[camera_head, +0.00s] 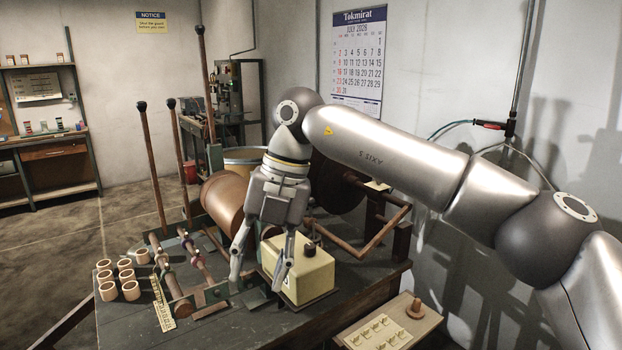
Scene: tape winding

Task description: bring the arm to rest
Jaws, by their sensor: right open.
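My right arm (400,150) comes in from the right and reaches across the picture above the bench. My right gripper (258,282) hangs down at its end over the bench, with its two fingers spread apart and nothing seen between them. Its fingers are in front of the cream-coloured box (310,268) and hide part of its left side; whether they touch it I cannot tell. My left gripper is not in view.
A brown roll (224,200) lies just left of the gripper on the winding machine. Several small tape cores (125,270) and a ruler (163,304) sit on the bench (235,328). A board with a peg (416,308) is at lower right. Upright levers (152,165) stand left.

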